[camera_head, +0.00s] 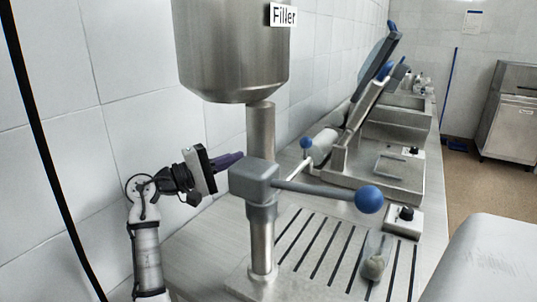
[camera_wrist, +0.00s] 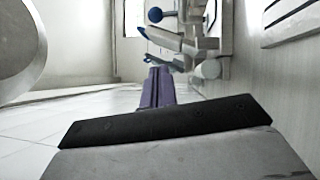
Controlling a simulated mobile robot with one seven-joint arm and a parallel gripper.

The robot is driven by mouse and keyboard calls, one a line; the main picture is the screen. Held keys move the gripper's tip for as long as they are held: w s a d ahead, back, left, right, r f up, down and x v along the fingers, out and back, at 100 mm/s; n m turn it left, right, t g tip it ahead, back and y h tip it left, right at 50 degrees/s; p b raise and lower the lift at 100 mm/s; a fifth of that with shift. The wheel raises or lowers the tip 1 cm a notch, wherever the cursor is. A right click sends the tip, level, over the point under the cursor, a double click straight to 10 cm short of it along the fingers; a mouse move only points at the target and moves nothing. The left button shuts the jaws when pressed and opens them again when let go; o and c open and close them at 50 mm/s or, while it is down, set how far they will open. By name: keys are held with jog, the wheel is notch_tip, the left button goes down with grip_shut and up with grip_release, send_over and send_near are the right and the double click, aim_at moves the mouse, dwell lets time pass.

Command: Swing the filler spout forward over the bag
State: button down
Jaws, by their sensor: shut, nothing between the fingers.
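The filler's steel hopper (camera_head: 235,50), labelled "Filler", hangs above a vertical pipe (camera_head: 260,130). A grey valve block (camera_head: 254,180) sits on the pipe, and a lever with a large blue ball (camera_head: 369,199) reaches right from it. A steel tube (camera_head: 262,245) runs down from the block to a plate; I cannot tell which part is the swinging spout. A small clear bag-like item with a grey lump (camera_head: 375,262) stands on the slotted tray. My gripper (camera_head: 238,158) is shut and empty, its purple fingers left of the pipe and block; contact is unclear. The fingers also show in the wrist view (camera_wrist: 157,88).
The slotted tray (camera_head: 335,248) lies right of the tube. A control box with a black knob (camera_head: 405,218) is beside it. Tilted machines with blue knobs (camera_head: 375,75) stand further along the counter. A tiled wall (camera_head: 60,150) is close on the left.

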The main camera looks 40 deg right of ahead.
aim_at(293, 171)
jog(key=shift+s+d, duration=0.1)
jog(key=shift+d, duration=0.05)
jog(key=s+p+x, duration=0.1)
jog(key=p+x, duration=0.1)
jog(key=x, duration=0.4)
jog(key=s+p+x, duration=0.1)
jog(key=p+x, duration=0.2)
jog(key=x, duration=0.3)
jog(key=shift+s, duration=0.4)
jog(key=shift+s+r, duration=0.15)
